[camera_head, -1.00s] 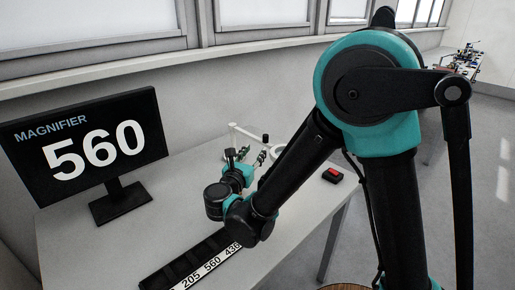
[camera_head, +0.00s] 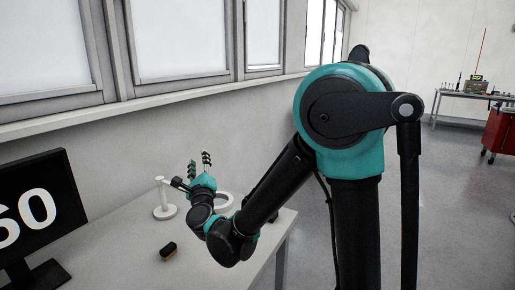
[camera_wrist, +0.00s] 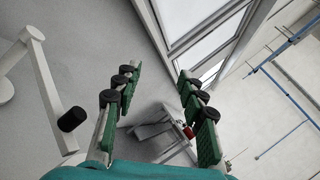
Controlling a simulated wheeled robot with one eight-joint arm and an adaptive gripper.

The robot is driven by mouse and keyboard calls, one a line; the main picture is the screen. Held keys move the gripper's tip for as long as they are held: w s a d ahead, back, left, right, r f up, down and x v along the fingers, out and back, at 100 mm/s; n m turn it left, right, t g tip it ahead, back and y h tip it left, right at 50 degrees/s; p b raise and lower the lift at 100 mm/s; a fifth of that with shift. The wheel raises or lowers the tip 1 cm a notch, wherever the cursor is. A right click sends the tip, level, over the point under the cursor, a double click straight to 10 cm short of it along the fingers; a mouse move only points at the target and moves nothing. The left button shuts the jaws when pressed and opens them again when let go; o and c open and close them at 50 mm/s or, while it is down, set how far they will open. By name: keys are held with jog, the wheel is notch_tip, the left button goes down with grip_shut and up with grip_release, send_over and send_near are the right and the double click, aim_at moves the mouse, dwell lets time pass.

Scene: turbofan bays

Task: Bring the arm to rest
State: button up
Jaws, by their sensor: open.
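My gripper (camera_head: 199,160) is above the far part of the grey desk in the head view, its two fingers pointing up and apart. In the wrist view my gripper (camera_wrist: 158,72) is open, with nothing between its green-padded fingers. My arm is bent, its lower links reaching down and left from the teal shoulder joint to the wrist over the desk. The white magnifier stand (camera_head: 164,210) is just left of and behind the wrist. Its ring (camera_head: 223,203) is partly hidden by my wrist. The stand's white arm (camera_wrist: 45,85) also shows at the left of the wrist view.
The desk (camera_head: 125,235) carries a black monitor (camera_head: 42,215) at the left and a small dark block (camera_head: 168,251) near my wrist. The windowed wall (camera_head: 150,165) runs behind. Open floor (camera_head: 455,190) lies right, before a far bench (camera_head: 470,96) and red cabinet (camera_head: 498,130).

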jog(key=w+d+f+n+g+y, duration=0.2)
jog(key=d+n+g, duration=0.1)
jog(key=d+n, duration=0.4)
jog(key=w+d+f+n+g+y, duration=0.15)
jog(key=d+n, duration=0.25)
jog(key=n, duration=0.5)
jog(key=s+d+f+n+g+h, duration=0.25)
jog(key=d+f, duration=0.35)
jog(key=d, duration=0.3)
jog(key=s+d+f+n+g+h, duration=0.1)
jog(key=d+f+n+g+h, duration=0.3)
jog(key=d, duration=0.4)
jog(key=s+d+f+n+g+h, duration=0.1)
jog(key=s+d+f, duration=0.3)
jog(key=d, duration=0.2)
jog(key=s+d+f+n+g+h, duration=0.1)
jog(key=s+d+f+h, duration=0.15)
jog(key=d, duration=0.35)
jog(key=s+f+g, duration=0.1)
jog(key=s+f, duration=0.3)
jog(key=s, duration=0.2)
jog(key=s+f+g+y, duration=0.1)
jog(key=s+f+g, duration=0.1)
jog(key=s, duration=0.5)
jog(key=shift+a+f, duration=0.2)
jog(key=shift+f, duration=0.7)
